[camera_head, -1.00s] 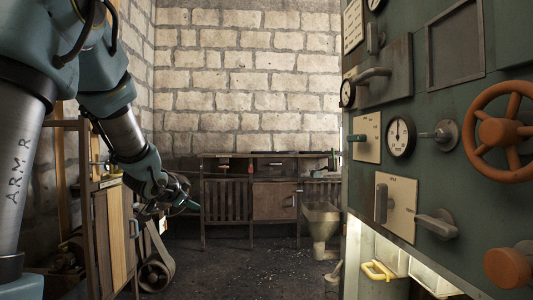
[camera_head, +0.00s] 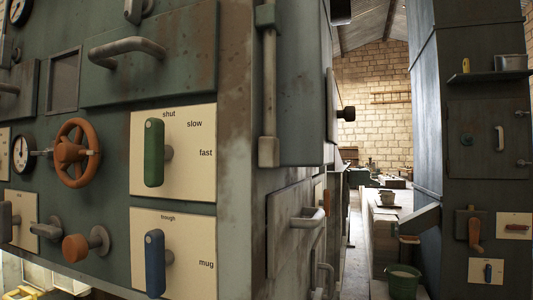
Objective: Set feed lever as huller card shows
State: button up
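A green lever (camera_head: 154,153) stands upright on a pale plate (camera_head: 205,178) marked "shut", "slow" and "fast". Its top end is just below and left of the word "shut". I cannot tell for sure that this is the feed lever. Below it, a blue lever (camera_head: 154,262) stands upright on a second pale plate (camera_head: 190,280) with a word at its top that looks like "trough" and "mug" at right. No huller card can be made out. My gripper is not in view.
An orange handwheel (camera_head: 76,152), a dial (camera_head: 22,154) and an orange knob (camera_head: 76,248) are left of the plates. A dark cabinet (camera_head: 485,195) with small levers stands at right. Between lie a bench (camera_head: 380,240), a bucket (camera_head: 403,282) and a narrow gap.

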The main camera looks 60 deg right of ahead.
aim_at(155, 154)
jog(key=z, duration=2.1)
